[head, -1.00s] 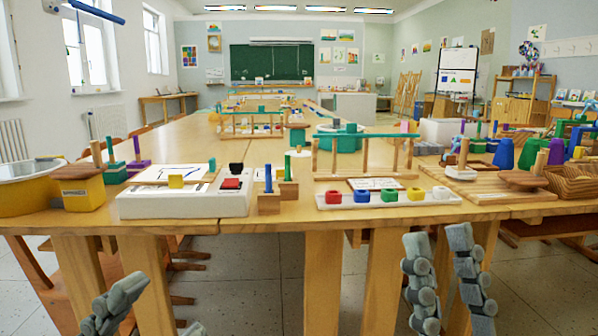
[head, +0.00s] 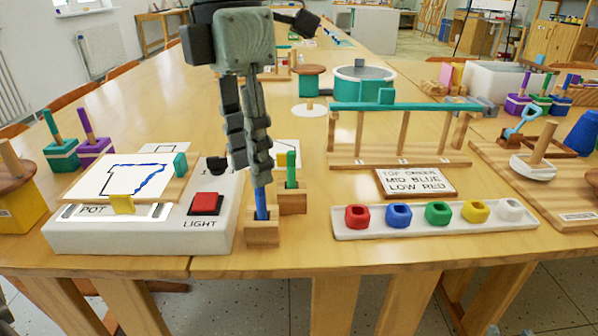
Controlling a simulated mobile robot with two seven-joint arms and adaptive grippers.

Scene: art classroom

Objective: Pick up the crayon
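A blue crayon (head: 261,205) stands upright in a small wooden block (head: 262,234) near the table's front edge. A green crayon (head: 291,172) stands in another wooden block (head: 292,199) just behind and to the right. My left gripper (head: 250,178) points down from above with its fingertips at the blue crayon's top, which they hide. Its two fingers look close together, and I cannot tell whether they are pressed on the crayon. Only grey tips of my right gripper (head: 508,331) show at the bottom edge, below the table; its opening is unclear.
Left of the blocks is a white box with a red button (head: 206,203) and a drawing board (head: 125,178). To the right are a white tray (head: 440,222) with several coloured pots, a sign (head: 415,182) and a wooden rack (head: 402,160).

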